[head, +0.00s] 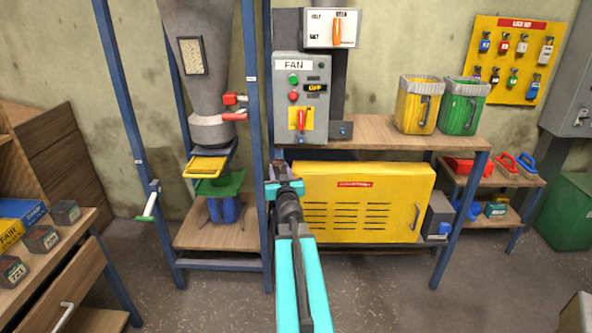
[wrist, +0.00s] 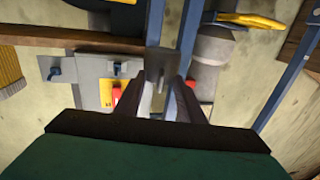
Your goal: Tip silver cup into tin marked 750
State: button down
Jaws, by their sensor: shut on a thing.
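My gripper (head: 283,172) is in front of the fan panel's lower left and the blue post. In the wrist view my gripper (wrist: 160,88) is shut on a small grey metallic thing (wrist: 160,62). It may be the silver cup, but its shape is mostly hidden and its contents cannot be seen.
The fan panel (head: 301,100) and yellow louvred cover (head: 365,200) are close to my gripper. The grey hopper (head: 203,80) stands between blue posts left of it. Yellow (head: 415,108) and green (head: 463,110) buckets stand on the shelf.

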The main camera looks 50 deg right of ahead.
jog(key=w+a+n+t+y, duration=0.25)
jog(key=w+a+y, duration=0.2)
jog(key=a, duration=0.55)
jog(key=w+a+n+t+y, duration=0.1)
jog(key=w+a+n+y, duration=0.4)
jog(key=a, duration=0.6)
jog(key=w+a+n+t+y, duration=0.1)
jog(key=w+a+y, duration=0.2)
jog(key=w+a, duration=0.5)
jog(key=s+a+f+n+g+y, duration=0.2)
jog(key=s+a+n+y, duration=0.1)
jog(key=a, duration=0.6)
jog(key=s+a+f+n+g+y, duration=0.2)
jog(key=a+y, duration=0.4)
jog(key=a, duration=0.4)
jog(key=s+a+f+n+g+y, duration=0.2)
jog(key=s+a+n+y, duration=0.3)
jog(key=a, duration=0.5)
jog(key=shift+s+n+g, duration=0.3)
jog(key=shift+n+g, duration=0.05)
jog(key=shift+g, duration=0.3)
